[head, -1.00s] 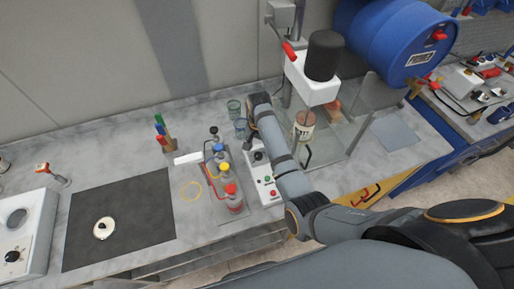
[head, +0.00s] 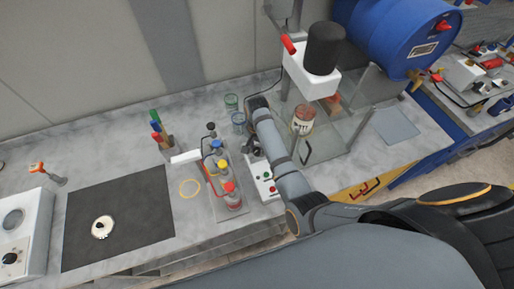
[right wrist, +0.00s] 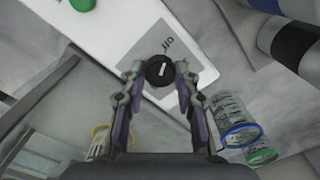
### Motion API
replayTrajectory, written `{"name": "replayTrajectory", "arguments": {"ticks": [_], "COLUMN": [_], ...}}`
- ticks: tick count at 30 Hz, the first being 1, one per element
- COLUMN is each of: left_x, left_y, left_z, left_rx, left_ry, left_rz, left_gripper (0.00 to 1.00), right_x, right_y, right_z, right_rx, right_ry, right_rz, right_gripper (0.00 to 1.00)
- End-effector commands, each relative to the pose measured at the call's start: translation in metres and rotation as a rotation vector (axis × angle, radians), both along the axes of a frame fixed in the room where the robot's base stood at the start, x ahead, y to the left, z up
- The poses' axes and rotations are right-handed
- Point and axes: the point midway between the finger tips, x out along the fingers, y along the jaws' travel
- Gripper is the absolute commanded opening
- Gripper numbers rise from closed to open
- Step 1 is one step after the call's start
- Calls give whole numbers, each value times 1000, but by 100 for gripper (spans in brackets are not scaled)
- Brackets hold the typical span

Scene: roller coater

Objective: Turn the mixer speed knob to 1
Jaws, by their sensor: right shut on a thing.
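The mixer speed knob (right wrist: 160,72) is a small black round knob with a white pointer line, on a grey patch of the white control box (right wrist: 122,28). In the right wrist view the pointer line runs nearly up and down, with a small printed label just above the knob. My right gripper (right wrist: 161,74) has its two fingers on either side of the knob and is shut on it. In the head view the control box (head: 266,186) shows green and red buttons; my right arm partly hides the knob. My left gripper is not in view.
Bottles with coloured caps (head: 230,195) stand close left of the box. Glass beakers (head: 238,121) are behind it. The mixer stand with its black motor (head: 323,48) and a labelled jar (head: 302,120) are to the right. A dark mat (head: 120,218) lies farther left.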

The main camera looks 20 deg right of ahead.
Motion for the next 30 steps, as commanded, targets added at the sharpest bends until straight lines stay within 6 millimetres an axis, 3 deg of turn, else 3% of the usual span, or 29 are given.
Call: {"name": "replayTrajectory", "arguments": {"ticks": [11, 30], "left_x": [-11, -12], "left_y": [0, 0], "left_z": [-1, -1], "left_rx": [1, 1], "left_ry": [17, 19], "left_rz": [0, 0], "left_gripper": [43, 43], "right_x": [0, 1], "right_y": [0, 0], "right_z": [0, 1], "right_rx": [-1, 0], "right_ry": [-1, -1], "right_rz": [-84, -646], "right_gripper": [0, 0]}}
